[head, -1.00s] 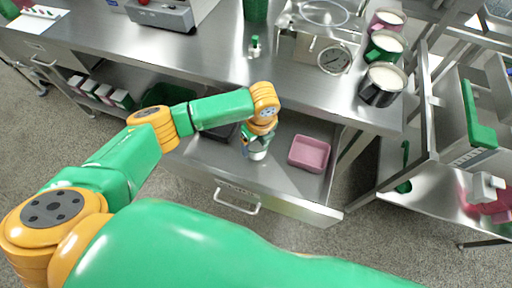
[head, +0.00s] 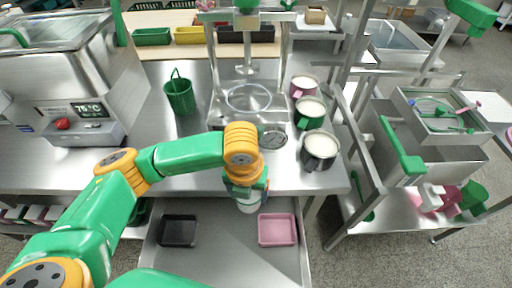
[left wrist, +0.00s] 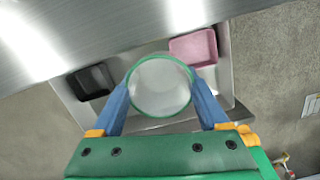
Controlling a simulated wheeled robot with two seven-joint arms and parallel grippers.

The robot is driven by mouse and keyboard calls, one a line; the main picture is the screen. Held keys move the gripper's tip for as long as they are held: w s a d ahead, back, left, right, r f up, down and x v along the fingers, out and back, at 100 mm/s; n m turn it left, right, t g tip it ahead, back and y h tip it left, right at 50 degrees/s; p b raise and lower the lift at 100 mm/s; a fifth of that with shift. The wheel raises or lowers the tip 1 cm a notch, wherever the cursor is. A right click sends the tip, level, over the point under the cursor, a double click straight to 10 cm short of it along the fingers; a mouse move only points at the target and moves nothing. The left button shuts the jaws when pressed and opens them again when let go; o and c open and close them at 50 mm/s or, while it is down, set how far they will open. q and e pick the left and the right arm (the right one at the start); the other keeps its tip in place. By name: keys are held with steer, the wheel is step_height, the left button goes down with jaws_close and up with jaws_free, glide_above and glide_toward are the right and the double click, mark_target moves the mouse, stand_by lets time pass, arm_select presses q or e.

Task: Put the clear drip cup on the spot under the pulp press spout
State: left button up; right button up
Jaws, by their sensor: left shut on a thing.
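The clear drip cup (left wrist: 160,88), round with a green rim, sits between the blue fingers of my left gripper (left wrist: 163,98). The gripper is shut on it. In the head view the cup's pale lower part (head: 248,207) shows below my left gripper (head: 246,196), over the open drawer near the counter's front edge. The pulp press (head: 246,75) stands behind on the counter, with a metal frame, a round basin and a dial gauge (head: 273,138). My left arm partly covers the press front, and I cannot make out its spout or the spot. My right gripper is out of view.
The open drawer (head: 215,255) holds a black tray (head: 179,231) and a pink tray (head: 277,230). Pink, green and black mugs (head: 319,150) stand right of the press. A green basket (head: 180,94) and a machine with a display (head: 85,110) stand left.

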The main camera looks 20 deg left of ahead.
arm_select(q)
steer(key=w+a, duration=0.1)
steer(key=w, duration=0.2)
steer(key=w+a, duration=0.1)
steer(key=w, duration=0.3)
steer(key=w+a, duration=0.1)
steer(key=w, duration=0.2)
steer(key=shift+w+p, duration=0.25)
steer(key=shift+p, duration=0.1)
steer(key=shift+w+a+f, duration=0.15)
steer(key=shift+w+f, duration=0.05)
steer(key=shift+w, duration=0.4)
steer(key=shift+w+a+f, duration=0.15)
steer(key=shift+w+f, duration=0.05)
steer(key=shift+w, duration=0.4)
steer(key=shift+f, duration=0.35)
steer(key=shift+f, duration=0.1)
steer(key=shift+f, duration=0.1)
steer(key=o, duration=1.2)
steer(key=r, duration=0.4)
steer(key=s+r, duration=0.1)
steer(key=r, duration=0.7)
steer(key=shift+s+r, duration=0.2)
steer(key=shift+f, duration=0.1)
